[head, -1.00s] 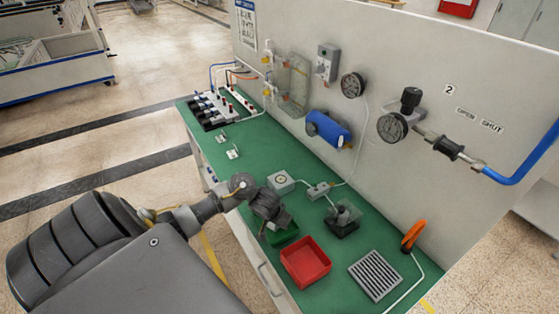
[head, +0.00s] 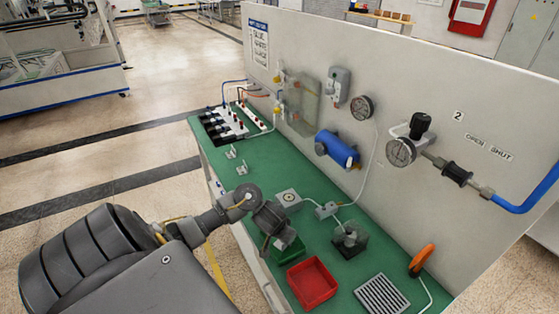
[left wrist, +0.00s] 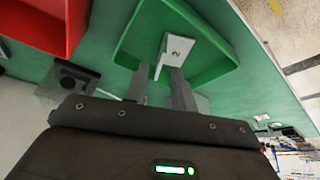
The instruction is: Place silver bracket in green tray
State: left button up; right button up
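The silver bracket (left wrist: 178,48) is a small angled plate with a hole, seen in the left wrist view against the floor of the green tray (left wrist: 128,42). Its thin flange points back between my left gripper's fingers (left wrist: 162,75). The fingers stand apart, with a gap showing beside the flange, so the gripper looks open around it. Whether the bracket touches the tray floor is hard to tell. In the head view my left gripper (head: 268,243) is over the green tray (head: 290,251) and hides part of it and the bracket. My right gripper is not in view.
A red tray (head: 312,284) stands close beside the green one, with a grey grate (head: 382,296) further right. A grey box with a dial (head: 288,199) and a dark fixture (head: 350,240) stand behind. Two small silver pieces (head: 241,169) lie on the left bench. The upright panel bounds the back.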

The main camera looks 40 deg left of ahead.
pick_arm(q)
jog(key=v, duration=0.8)
jog(key=shift+d, duration=0.1)
dwell(0.5)
